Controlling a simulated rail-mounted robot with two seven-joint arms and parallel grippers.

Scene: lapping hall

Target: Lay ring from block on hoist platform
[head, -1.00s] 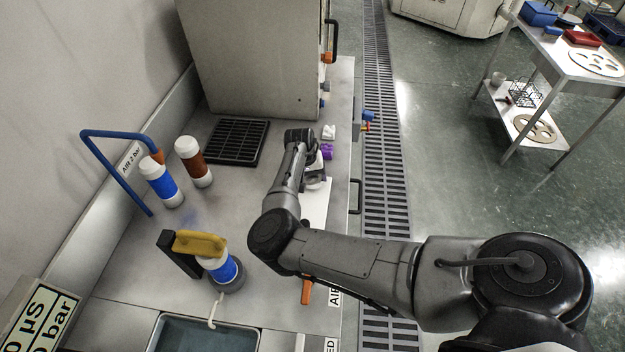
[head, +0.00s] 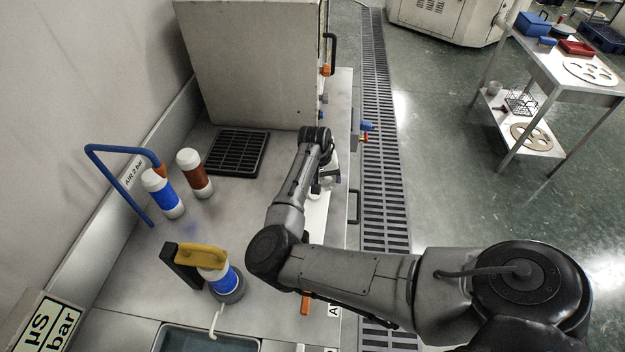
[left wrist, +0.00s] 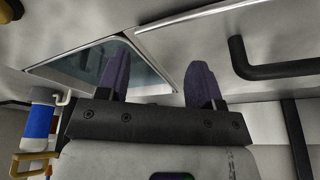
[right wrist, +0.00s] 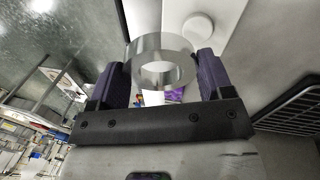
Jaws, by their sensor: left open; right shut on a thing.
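My right gripper (right wrist: 158,85) is shut on a shiny grey metal ring (right wrist: 180,60), held between its purple fingers in the right wrist view. In the head view this gripper (head: 326,178) is small and partly covered by its own wrist, above the counter's right edge. Behind the ring, a bit of something purple (right wrist: 176,95) shows, and a white round disc (right wrist: 198,27) lies on a pale surface. I cannot tell whether either belongs to the block. My left gripper (left wrist: 160,82) is open and empty, with a sink beyond it. I cannot make out the hoist platform.
A grey cabinet (head: 250,65) and black grate (head: 237,152) are at the counter's back. A trolley (head: 560,65) stands across the floor.

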